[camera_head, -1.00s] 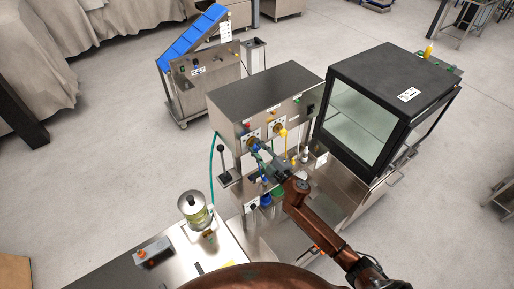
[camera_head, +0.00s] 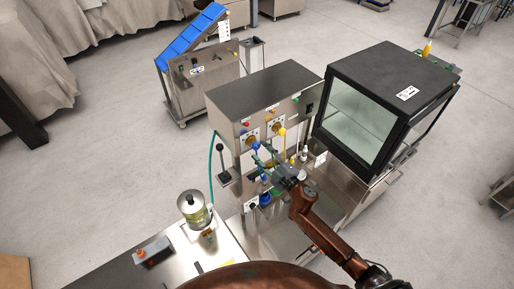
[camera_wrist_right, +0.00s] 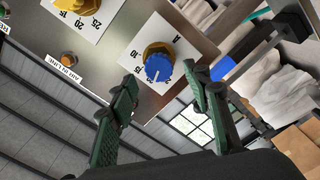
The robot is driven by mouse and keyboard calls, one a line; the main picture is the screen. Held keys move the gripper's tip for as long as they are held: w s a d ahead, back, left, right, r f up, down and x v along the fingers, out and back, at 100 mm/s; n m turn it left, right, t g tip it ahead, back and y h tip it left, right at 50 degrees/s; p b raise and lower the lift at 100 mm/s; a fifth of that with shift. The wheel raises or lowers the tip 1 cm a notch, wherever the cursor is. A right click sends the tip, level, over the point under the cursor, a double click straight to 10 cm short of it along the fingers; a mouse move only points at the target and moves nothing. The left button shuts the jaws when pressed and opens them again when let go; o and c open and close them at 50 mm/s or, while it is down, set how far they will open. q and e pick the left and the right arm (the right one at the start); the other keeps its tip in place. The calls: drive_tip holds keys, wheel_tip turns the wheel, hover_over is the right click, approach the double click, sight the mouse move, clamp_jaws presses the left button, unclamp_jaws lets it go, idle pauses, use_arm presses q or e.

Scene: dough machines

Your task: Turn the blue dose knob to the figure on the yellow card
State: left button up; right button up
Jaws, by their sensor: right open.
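The blue dose knob (camera_head: 256,145) is on the front of the steel machine, on a brass-coloured collar over a white dial plate. In the right wrist view the blue knob (camera_wrist_right: 159,68) shows a white pointer line directed down in the picture. Figures and a letter A are printed on the plate; the figure at the pointer is hard to read. My right gripper (camera_head: 264,158) is open and empty, just in front of the knob. In the wrist view its green fingers (camera_wrist_right: 160,82) are apart, short of the knob. A small yellow patch (camera_head: 229,263), possibly the card, is mostly hidden.
A yellow knob (camera_head: 282,131) with its own dial is to the right of the blue one. A black-handled lever (camera_head: 221,149) stands to the left. A glass-fronted cabinet (camera_head: 355,118) is to the right. A jar (camera_head: 195,211) stands on the near table.

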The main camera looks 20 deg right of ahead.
drive_tip(key=v, duration=0.8)
idle(0.4)
